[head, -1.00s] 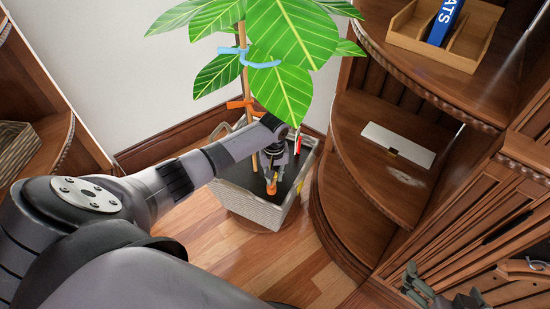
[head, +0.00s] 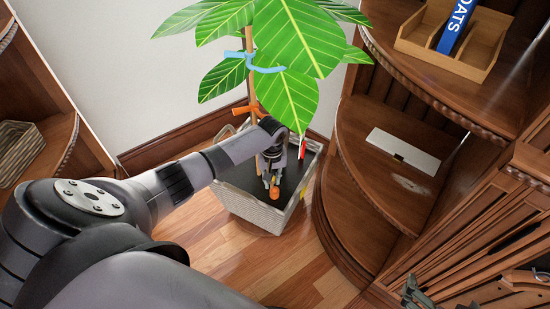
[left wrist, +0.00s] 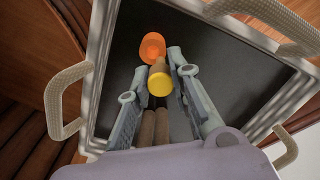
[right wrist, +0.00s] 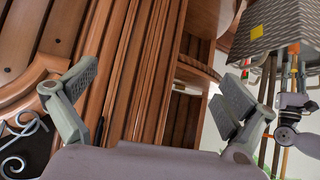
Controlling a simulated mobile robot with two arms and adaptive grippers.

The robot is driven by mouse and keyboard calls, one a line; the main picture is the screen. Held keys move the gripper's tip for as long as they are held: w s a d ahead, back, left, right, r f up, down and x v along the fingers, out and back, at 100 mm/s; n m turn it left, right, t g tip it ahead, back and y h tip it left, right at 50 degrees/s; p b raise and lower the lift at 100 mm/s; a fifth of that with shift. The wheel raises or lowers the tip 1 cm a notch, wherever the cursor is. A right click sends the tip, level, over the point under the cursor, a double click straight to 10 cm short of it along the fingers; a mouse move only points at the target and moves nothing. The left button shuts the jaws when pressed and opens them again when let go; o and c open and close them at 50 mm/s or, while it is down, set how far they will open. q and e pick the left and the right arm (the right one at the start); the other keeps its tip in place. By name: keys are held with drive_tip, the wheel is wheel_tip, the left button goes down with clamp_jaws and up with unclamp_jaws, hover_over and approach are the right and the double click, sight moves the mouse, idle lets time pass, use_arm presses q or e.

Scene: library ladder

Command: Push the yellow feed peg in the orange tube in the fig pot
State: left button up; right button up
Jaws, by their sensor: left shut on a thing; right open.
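The fig pot (head: 250,206), a woven pale planter with dark soil, stands on the floor in the head view. The orange tube (head: 274,196) shows inside it by my left gripper (head: 270,180); it also shows in the left wrist view (left wrist: 152,46). My left gripper's fingers (left wrist: 163,75) are closed about the yellow feed peg (left wrist: 160,84), whose round yellow end shows between them. The peg appears beside the tube's orange end; their exact gap cannot be told. My right gripper (right wrist: 160,90) is open and empty, low at the right in the head view (head: 420,295).
The fig stem (head: 250,60) rises behind my left gripper, with big leaves, a blue tie (head: 265,69) and an orange tie (head: 243,109). Curved wooden shelves (head: 370,185) stand close right of the pot. Open floor (head: 235,255) lies in front.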

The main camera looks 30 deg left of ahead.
drive_tip(key=shift+s+d+f, duration=0.15)
drive_tip(key=shift+s+d, duration=0.05)
drive_tip(key=shift+s, duration=0.05)
drive_tip(key=shift+s+d+f, duration=0.1)
drive_tip(key=shift+s+f, duration=0.05)
drive_tip(key=shift+s, duration=0.05)
drive_tip(key=shift+s+d+f+g, duration=0.1)
drive_tip(key=shift+s+f+g, duration=0.1)
drive_tip(key=shift+g, duration=0.1)
drive_tip(key=shift+s+d, duration=0.1)
drive_tip(key=shift+s+d+f+g+h+p, duration=0.1)
drive_tip(key=shift+s+f+g+h+p, duration=0.2)
drive_tip(key=shift+s+f+g, duration=0.25)
idle(0.7)
drive_tip(key=shift+s+d, duration=0.25)
drive_tip(key=shift+s, duration=0.15)
drive_tip(key=shift+a, duration=0.1)
idle(0.7)
drive_tip(key=shift+s+f+g, duration=0.15)
drive_tip(key=shift+s+g, duration=0.1)
drive_tip(key=shift+s+d+f, duration=0.2)
drive_tip(key=shift+s+d, duration=0.1)
drive_tip(key=shift+s, duration=0.05)
